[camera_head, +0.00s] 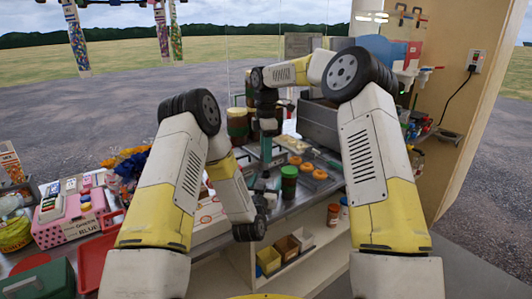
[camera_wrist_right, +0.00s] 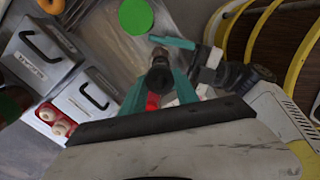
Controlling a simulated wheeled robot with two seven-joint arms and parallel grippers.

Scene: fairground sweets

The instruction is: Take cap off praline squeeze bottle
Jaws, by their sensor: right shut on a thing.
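My right gripper (camera_head: 265,148) points down over the counter, its teal fingers closed. In the right wrist view, its fingers (camera_wrist_right: 158,90) are shut on a dark brown thing (camera_wrist_right: 160,76), apparently the praline squeeze bottle, with a small red part (camera_wrist_right: 152,102) close to me. Its cap cannot be made out clearly. My left gripper (camera_head: 262,188) is low at the counter's front edge, just below the right one. In the right wrist view, a teal finger of it (camera_wrist_right: 172,43) lies close beside the brown thing's far end. Whether its jaws are open or touch the thing cannot be told.
A green-lidded jar (camera_head: 289,182) stands just right of the grippers and shows in the wrist view (camera_wrist_right: 135,17). Doughnuts (camera_head: 308,167) lie on a tray behind it. A grey metal box (camera_head: 318,122) stands behind. A pink box (camera_head: 70,212) is at the left.

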